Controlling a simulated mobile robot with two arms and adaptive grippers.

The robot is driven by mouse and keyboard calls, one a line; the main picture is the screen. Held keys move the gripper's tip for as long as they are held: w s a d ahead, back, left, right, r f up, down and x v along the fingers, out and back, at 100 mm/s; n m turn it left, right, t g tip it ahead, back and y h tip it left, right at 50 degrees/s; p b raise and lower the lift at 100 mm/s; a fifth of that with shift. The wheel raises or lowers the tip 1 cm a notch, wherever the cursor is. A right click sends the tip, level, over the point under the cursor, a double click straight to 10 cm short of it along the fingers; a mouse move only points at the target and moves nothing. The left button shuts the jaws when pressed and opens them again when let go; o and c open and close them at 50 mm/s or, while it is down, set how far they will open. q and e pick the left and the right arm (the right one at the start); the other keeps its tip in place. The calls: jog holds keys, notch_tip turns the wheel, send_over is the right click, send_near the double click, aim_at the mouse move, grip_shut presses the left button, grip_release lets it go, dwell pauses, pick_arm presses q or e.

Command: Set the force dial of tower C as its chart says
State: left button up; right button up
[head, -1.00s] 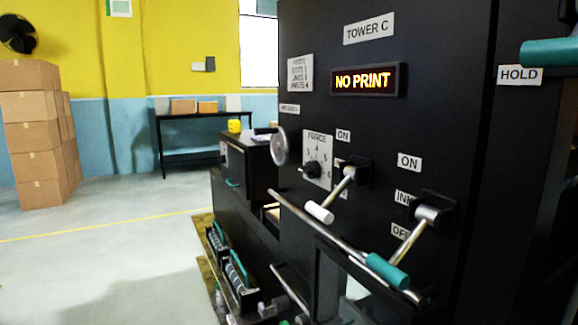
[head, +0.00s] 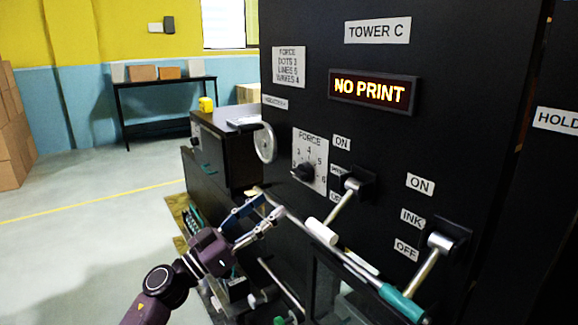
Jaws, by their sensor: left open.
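Tower C (head: 377,31) is a black press panel filling the right of the head view. Its force dial (head: 308,160) is a white plate with numbers around a dark knob (head: 304,171); I cannot tell which number the knob points at. The white force chart (head: 289,67) above left reads dots 3, lines 5, waves 4. My left gripper (head: 270,207) is open and empty, below and left of the knob, apart from it in the picture. My right gripper is not in view.
A lit sign (head: 373,91) reads NO PRINT. A white-handled lever (head: 321,232) and a second lever (head: 428,257) beside ON, INK and OFF labels jut out right of and below the dial. The floor at left is clear.

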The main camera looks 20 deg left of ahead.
pick_arm(q)
jog(key=m+h, duration=0.1)
jog(key=h, duration=0.1)
send_near(296, 176)
jog(key=r, duration=0.2)
jog(key=shift+g, duration=0.3)
jog(key=x, duration=0.2)
jog(key=p+x, duration=0.1)
jog(key=x, duration=0.1)
jog(key=f+p+x, duration=0.1)
jog(key=x, duration=0.2)
jog(key=shift+w+d, duration=0.15)
jog(key=shift+w, duration=0.1)
jog(key=shift+w+d+r+p, duration=0.2)
jog(key=shift+w+d+p, duration=0.2)
jog(key=shift+w, duration=0.1)
jog(key=shift+c, duration=0.6)
jog(key=shift+y, duration=0.3)
jog(key=c, duration=1)
jog(key=shift+c, duration=0.2)
